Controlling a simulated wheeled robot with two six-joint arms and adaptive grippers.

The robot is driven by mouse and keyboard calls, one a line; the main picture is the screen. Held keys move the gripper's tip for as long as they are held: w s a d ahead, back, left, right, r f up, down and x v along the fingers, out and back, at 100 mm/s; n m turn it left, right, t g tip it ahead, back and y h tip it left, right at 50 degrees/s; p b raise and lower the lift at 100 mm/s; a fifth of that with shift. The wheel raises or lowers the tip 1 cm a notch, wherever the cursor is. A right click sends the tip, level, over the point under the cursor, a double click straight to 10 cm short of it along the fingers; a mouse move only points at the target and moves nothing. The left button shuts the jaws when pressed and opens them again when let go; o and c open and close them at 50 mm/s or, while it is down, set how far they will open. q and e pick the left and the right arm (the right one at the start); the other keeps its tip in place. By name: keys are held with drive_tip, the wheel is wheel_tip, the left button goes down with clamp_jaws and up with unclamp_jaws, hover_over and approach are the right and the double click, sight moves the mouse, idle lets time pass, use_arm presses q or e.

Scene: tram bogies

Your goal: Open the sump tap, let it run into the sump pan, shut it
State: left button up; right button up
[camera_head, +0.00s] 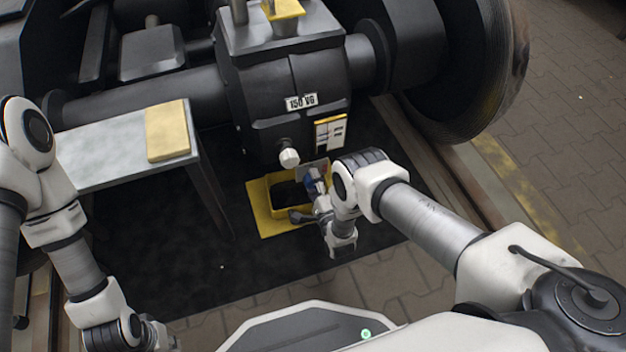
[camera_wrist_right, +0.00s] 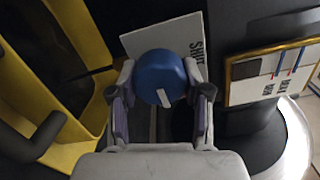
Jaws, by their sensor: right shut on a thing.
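The sump tap's round blue knob (camera_wrist_right: 160,78) has a short white mark low on its face. My right gripper (camera_wrist_right: 160,100) has its two fingers shut on either side of the knob. In the head view the blue knob (camera_head: 313,180) sits low at the gearbox front, partly hidden by my right gripper (camera_head: 318,190). The yellow sump pan (camera_head: 259,197) with a dark inside lies on the floor below, and also shows in the right wrist view (camera_wrist_right: 92,45). I cannot make out any running liquid. My left gripper (camera_head: 158,335) is at the lower left edge, its fingers unclear.
A white plate (camera_wrist_right: 190,40) with partly hidden lettering stands behind the knob. A yellow-framed gauge card (camera_head: 330,133) and white round plug (camera_head: 289,157) are on the gearbox (camera_head: 270,110). A grey bench (camera_head: 110,150) carries a yellow block (camera_head: 167,130). A wheel (camera_head: 480,70) stands right.

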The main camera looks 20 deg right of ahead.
drive_tip(key=shift+w, duration=0.1)
idle(0.4)
drive_tip(key=o, duration=1.2)
drive_tip(key=shift+c, duration=0.2)
drive_tip(key=s, duration=1.2)
drive_tip(key=shift+d, duration=0.25)
